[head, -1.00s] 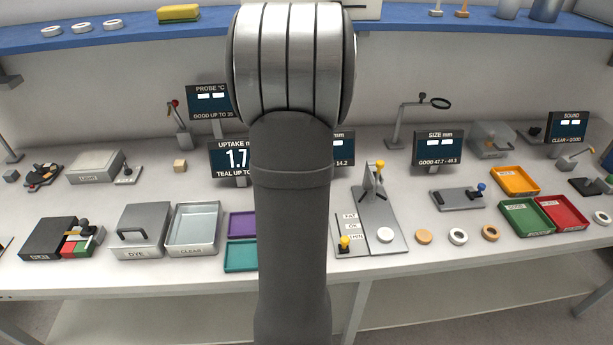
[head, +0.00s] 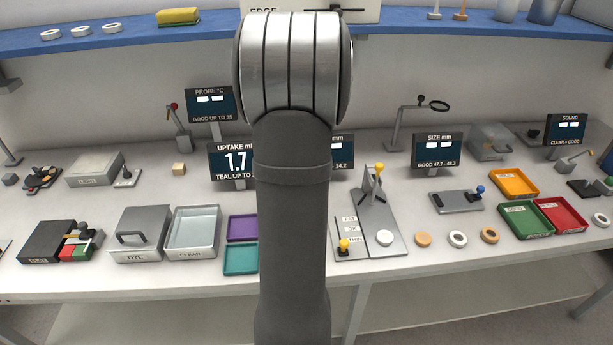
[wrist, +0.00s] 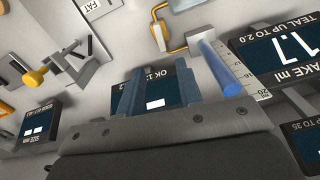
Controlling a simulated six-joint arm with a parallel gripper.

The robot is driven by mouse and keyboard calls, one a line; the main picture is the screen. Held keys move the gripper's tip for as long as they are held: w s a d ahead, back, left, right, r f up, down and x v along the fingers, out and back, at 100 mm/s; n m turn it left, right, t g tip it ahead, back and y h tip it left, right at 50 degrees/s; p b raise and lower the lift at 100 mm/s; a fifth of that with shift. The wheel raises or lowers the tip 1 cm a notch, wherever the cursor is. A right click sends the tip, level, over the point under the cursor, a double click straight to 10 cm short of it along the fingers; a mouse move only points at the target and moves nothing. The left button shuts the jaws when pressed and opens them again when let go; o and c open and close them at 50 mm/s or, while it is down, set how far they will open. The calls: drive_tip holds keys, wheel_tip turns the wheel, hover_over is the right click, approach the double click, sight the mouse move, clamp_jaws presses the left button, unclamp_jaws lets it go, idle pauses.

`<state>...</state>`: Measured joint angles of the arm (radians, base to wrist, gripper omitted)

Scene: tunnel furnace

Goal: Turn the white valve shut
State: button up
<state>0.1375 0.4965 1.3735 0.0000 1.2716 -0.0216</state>
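I cannot clearly make out a white valve in either view. In the wrist view, a blue tube (wrist: 219,68) stands beside a white graduated scale (wrist: 229,56). A pale fitting (wrist: 194,40) is at the tube's end, beside a bent orange pipe (wrist: 158,32). A white rounded part (wrist: 186,5) is cut off by the top edge. I cannot tell which of these is the valve. My gripper (wrist: 160,76) is open, its two fingers apart, with nothing between them. It is left of and below the blue tube in the picture. In the head view my arm hides this area.
The uptake screen (head: 235,160) reads 1.7, and it also shows close by at right in the wrist view (wrist: 285,47). Another screen (wrist: 159,87) stands beyond my fingers. A yellow-knobbed lever (wrist: 36,76) is at left. Trays and gauges cover the bench.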

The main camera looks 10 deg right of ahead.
wheel_tip(320, 180, down, 11)
drive_tip(key=shift+f, duration=0.15)
clamp_jaws()
